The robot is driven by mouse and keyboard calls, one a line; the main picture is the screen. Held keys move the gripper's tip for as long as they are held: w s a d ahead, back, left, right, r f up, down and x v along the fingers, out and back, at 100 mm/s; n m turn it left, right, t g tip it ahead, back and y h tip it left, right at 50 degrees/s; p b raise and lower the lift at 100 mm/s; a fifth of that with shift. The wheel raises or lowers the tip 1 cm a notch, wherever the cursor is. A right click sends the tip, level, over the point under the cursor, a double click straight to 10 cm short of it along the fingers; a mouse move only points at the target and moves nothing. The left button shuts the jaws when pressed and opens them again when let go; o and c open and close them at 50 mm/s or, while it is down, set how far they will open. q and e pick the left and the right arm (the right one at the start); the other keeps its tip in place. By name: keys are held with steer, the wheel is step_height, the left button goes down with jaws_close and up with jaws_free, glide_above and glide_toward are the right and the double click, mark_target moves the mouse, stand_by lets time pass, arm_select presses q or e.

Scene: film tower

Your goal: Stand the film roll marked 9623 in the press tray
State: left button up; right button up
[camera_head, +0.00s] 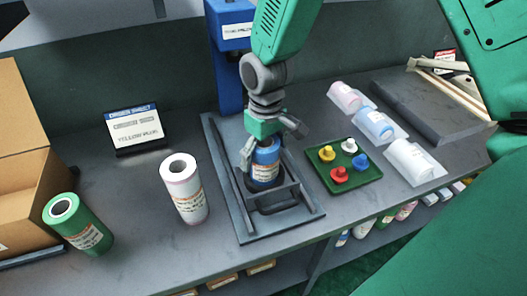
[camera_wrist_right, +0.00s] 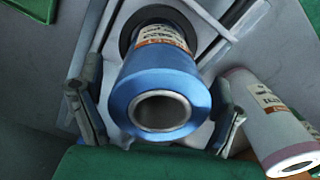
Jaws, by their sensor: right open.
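My right gripper (camera_head: 268,148) is over the top of this roll. In the right wrist view the blue roll (camera_wrist_right: 160,85) lies between the open fingers (camera_wrist_right: 160,118), with gaps at both sides. A pale pink-white roll (camera_head: 184,188) stands on the bench left of the tray, and a green roll (camera_head: 78,224) stands further left. The left gripper is not in view.
A green tray (camera_head: 318,180) with several coloured knobs sits right of the press. Several wrapped rolls (camera_head: 376,124) lie beyond it. A cardboard box (camera_head: 22,165) is at the far left, and a sign (camera_head: 135,130) stands at the back. The blue press column (camera_head: 226,75) rises behind.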

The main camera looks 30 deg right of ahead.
step_height(320, 180, up, 12)
stand_by(0.4)
steer(key=shift+d+f, duration=0.1)
steer(key=shift+f, duration=0.05)
